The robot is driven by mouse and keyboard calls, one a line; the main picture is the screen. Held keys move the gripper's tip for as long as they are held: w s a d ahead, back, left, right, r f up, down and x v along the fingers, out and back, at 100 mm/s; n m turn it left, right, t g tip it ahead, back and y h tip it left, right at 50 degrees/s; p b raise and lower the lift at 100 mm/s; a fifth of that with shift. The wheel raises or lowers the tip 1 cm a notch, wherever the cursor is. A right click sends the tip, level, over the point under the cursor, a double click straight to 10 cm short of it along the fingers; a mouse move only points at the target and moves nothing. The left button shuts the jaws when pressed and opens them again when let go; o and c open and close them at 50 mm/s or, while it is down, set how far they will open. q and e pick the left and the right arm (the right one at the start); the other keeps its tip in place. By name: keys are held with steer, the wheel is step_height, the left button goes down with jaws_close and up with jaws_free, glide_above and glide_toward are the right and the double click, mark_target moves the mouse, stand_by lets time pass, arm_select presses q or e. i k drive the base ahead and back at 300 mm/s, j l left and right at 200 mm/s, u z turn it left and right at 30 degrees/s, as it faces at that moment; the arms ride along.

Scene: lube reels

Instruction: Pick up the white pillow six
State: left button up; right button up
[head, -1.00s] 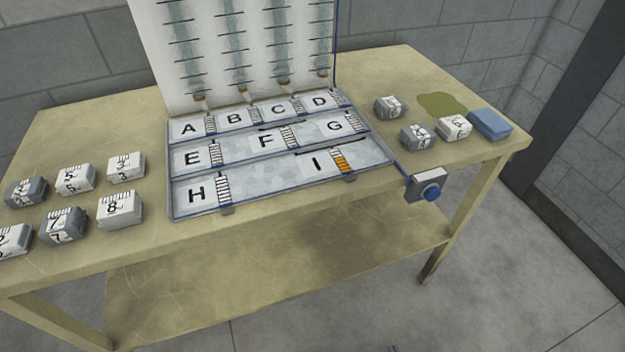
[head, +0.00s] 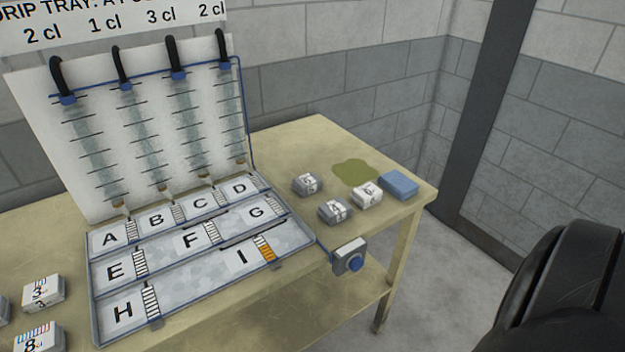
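A small white block-shaped pillow (head: 367,194) lies at the right end of the table. Its top label looks like a 6, but the print is small. It sits between a grey pillow and a blue block. The fingers of my left and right grippers do not show. A dark rounded part, seemingly of my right arm, fills the lower right corner, well apart from the white pillow.
Grey pillows (head: 335,211) (head: 307,184) lie left of the white one. A blue block (head: 398,185) lies at its right, a green stain (head: 355,172) behind. A lettered tray (head: 200,262) with a tube board (head: 140,130) stands left. A blue-button box (head: 349,257) hangs at the front edge.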

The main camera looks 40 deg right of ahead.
mark_target(365, 195)
steer(key=l+u, duration=0.2)
steer(key=l, duration=0.2)
steer(key=l+u, duration=0.15)
steer(key=l, duration=0.3)
steer(key=k+l+u, duration=0.2)
steer(key=l, duration=0.2)
steer(key=l+u, duration=0.2)
steer(key=l, duration=0.2)
steer(key=k+l+u, duration=0.2)
steer(key=l, duration=0.2)
steer(key=i, duration=0.05)
